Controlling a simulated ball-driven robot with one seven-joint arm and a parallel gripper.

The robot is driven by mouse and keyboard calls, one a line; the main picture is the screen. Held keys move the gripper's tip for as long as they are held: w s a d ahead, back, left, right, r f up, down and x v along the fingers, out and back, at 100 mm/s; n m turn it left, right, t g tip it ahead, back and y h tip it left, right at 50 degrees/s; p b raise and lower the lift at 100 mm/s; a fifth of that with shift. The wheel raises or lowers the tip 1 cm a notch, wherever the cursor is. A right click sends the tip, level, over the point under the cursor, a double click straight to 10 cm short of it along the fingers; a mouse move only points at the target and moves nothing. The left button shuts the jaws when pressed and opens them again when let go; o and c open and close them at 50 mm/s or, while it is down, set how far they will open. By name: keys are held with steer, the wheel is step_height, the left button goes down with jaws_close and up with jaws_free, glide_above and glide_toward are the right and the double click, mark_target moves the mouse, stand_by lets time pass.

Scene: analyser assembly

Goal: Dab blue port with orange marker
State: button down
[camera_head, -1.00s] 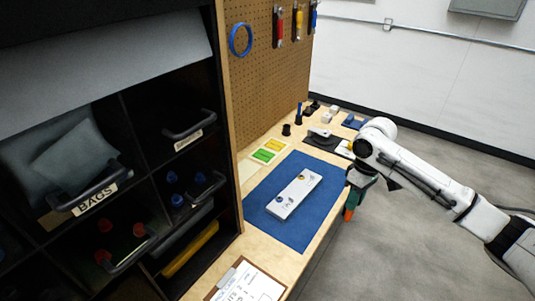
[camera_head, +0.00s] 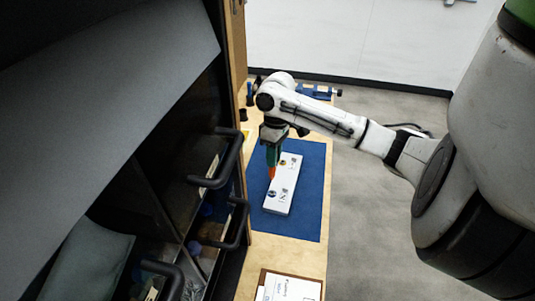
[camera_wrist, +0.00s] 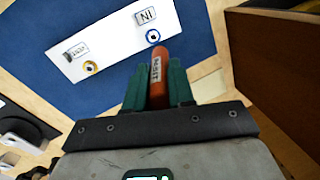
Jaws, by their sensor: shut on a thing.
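The white block (camera_head: 290,172) lies on the blue mat (camera_head: 311,190), and it also shows in the wrist view (camera_wrist: 112,38). The blue-ringed port (camera_wrist: 153,36) is beside the "IN" label. A yellow-ringed port (camera_wrist: 91,67) is further left, beside another label. My gripper (camera_wrist: 158,88), with green fingers, is shut on the orange marker (camera_wrist: 158,72). In the head view the marker (camera_head: 271,173) points down over the left side of the block. In the wrist view its far end appears just below the blue port; whether it touches the block cannot be told.
A dark shelf unit with handled drawers (camera_head: 215,170) stands close on the left. A clipboard (camera_head: 290,286) lies at the table's near end. Blue equipment (camera_head: 318,92) is at the far end. The floor (camera_head: 370,200) right of the table is clear.

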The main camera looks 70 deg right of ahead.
mark_target(274, 171)
steer(key=shift+f+b, duration=2.55)
steer(key=shift+f, duration=0.25)
steer(key=shift+f, duration=0.65)
stand_by(0.8)
step_height(274, 171, up, 7)
steer(key=p, duration=0.7)
steer(key=shift+r, duration=0.1)
steer(key=shift+w, duration=0.1)
stand_by(0.5)
